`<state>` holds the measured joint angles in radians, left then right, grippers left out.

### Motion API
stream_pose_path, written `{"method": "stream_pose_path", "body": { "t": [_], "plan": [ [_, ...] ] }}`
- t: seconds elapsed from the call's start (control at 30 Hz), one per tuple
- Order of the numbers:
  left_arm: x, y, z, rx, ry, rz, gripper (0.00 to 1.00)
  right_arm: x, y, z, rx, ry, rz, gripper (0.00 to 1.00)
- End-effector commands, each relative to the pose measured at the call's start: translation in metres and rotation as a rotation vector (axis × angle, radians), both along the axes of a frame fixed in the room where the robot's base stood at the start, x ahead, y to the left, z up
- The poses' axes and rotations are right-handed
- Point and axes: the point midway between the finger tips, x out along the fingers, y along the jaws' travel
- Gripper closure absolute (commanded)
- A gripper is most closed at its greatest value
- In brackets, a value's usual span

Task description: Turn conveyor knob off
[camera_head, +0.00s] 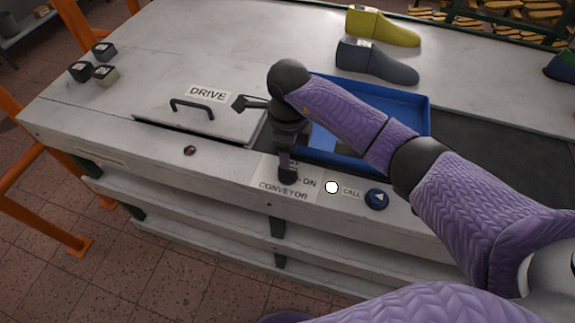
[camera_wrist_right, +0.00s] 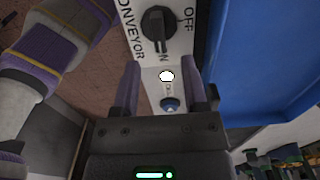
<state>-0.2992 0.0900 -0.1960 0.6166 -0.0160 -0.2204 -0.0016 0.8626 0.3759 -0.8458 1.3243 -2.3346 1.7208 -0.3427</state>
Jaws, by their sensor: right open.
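The conveyor knob (camera_wrist_right: 158,27) is a round black knob with a raised grip on a white plate marked CONVEYOR, ON and OFF. Its grip seems to run toward the ON mark, though the exact pointer direction is hard to tell. My right gripper (camera_wrist_right: 162,69) is open, with its two fingers apart and nothing held between them. In the wrist view the knob lies beyond the fingertips. In the head view my right gripper (camera_head: 288,174) points down over the conveyor label (camera_head: 283,191) and hides most of the knob area. My left gripper is not in view.
A white round light (camera_head: 332,187) and a blue CALL button (camera_head: 376,198) sit right of the label. A blue tray (camera_head: 415,101) lies behind my right arm. A DRIVE hatch (camera_head: 200,119) with a handle is at left. Shoe lasts (camera_head: 377,61) stand at the back.

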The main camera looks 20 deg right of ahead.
Motion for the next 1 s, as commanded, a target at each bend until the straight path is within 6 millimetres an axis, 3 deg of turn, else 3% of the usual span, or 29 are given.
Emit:
{"method": "stream_pose_path", "body": {
  "t": [0.03,0.2,0.33,0.57,0.83,1.0],
  "plan": [
    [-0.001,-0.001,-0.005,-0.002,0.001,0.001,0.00,-0.001,0.001,-0.015,0.001,0.005,0.001,0.44],
    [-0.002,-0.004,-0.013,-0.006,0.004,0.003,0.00,-0.001,0.001,-0.049,0.004,0.003,0.000,0.44],
    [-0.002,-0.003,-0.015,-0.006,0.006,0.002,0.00,0.000,0.001,-0.060,0.005,0.000,0.001,0.44],
    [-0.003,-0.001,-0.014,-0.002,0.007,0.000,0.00,0.000,0.001,-0.060,0.006,0.000,0.002,0.44],
    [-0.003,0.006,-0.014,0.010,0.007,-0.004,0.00,0.000,0.001,-0.060,0.007,-0.001,0.001,0.97],
    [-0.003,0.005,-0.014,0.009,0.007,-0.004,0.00,0.000,0.001,-0.060,0.007,-0.001,0.001,1.00]
  ]
}}
